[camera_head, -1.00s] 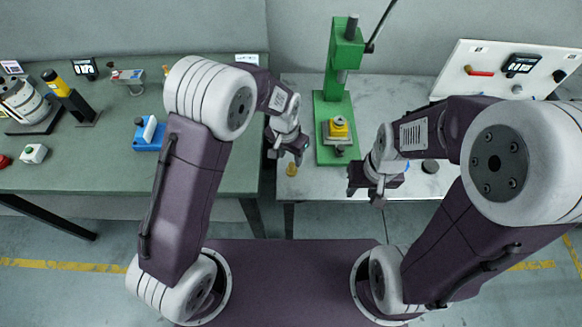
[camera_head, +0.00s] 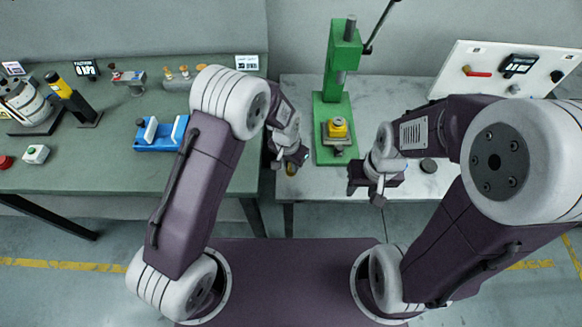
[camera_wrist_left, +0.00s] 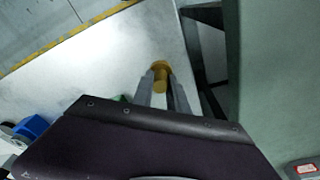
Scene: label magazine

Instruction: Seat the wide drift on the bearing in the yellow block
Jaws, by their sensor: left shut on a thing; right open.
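A brass-coloured drift (camera_head: 291,169) stands at the left front of the light bench. My left gripper (camera_head: 290,163) is down around it and shut on it. In the left wrist view, the drift (camera_wrist_left: 160,70) shows between the two fingertips; I cannot tell whether it is the wide one. The yellow block (camera_head: 337,129) sits on the base of the green press, to the right of my left gripper. The bearing in it is too small to make out clearly. My right gripper (camera_head: 377,196) is open and empty near the bench's front edge, right of the press.
The green press (camera_head: 343,60) rises over the block, with a lever at its upper right. A dark round piece (camera_head: 428,165) lies on the right of the bench. A blue holder (camera_head: 160,134) and several small drifts stand on the green table at left.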

